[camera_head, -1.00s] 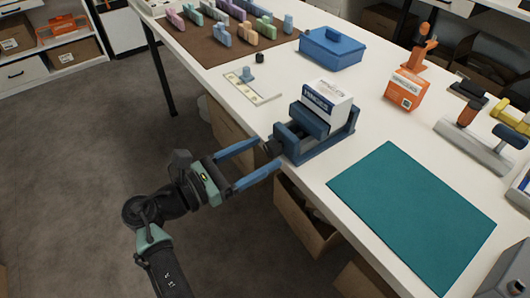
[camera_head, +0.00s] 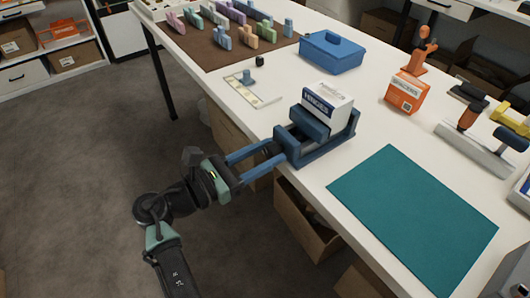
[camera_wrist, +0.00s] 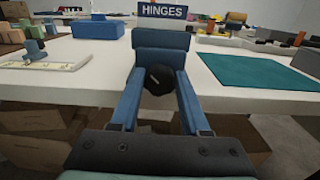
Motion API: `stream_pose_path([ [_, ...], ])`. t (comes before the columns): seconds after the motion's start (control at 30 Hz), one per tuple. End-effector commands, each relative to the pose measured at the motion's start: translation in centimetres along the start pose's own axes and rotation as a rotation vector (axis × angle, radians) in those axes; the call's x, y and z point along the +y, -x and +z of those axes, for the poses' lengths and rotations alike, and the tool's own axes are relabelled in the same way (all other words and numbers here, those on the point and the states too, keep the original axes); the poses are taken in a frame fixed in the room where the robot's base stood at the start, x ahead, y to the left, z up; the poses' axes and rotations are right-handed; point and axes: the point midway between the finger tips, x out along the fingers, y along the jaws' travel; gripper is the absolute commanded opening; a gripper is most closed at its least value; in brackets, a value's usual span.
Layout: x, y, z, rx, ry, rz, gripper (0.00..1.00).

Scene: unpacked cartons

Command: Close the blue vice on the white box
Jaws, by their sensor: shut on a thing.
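The blue vice (camera_head: 332,145) stands at the near edge of the white table, and its front also shows in the wrist view (camera_wrist: 160,42). The white box (camera_head: 327,104), labelled HINGES, sits upright between its jaws; in the wrist view its label (camera_wrist: 163,11) shows above the vice. I cannot tell whether the front jaw touches the box. The vice's round black knob (camera_wrist: 159,79) faces me. My gripper (camera_head: 272,155) reaches the vice from the front, its two blue fingers on either side of the knob and shut on it; in the wrist view the fingers (camera_wrist: 159,95) flank it.
A teal mat (camera_head: 412,215) lies to the right of the vice. A small marked plate (camera_head: 252,91) lies to the left. Open cartons (camera_head: 307,225) sit under the table edge.

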Motion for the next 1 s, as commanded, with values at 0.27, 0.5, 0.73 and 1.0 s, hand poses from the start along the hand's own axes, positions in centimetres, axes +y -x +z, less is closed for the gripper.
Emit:
stream_pose_path([
  [0.27,-0.04,0.04,0.03,0.001,-0.037,-0.001,0.00],
  [0.5,-0.11,0.05,0.06,0.001,-0.174,-0.001,0.00],
  [0.73,-0.19,0.06,-0.06,0.001,-0.370,-0.002,0.00],
  [1.0,-0.26,0.07,-0.21,0.001,-0.585,-0.002,0.00],
])
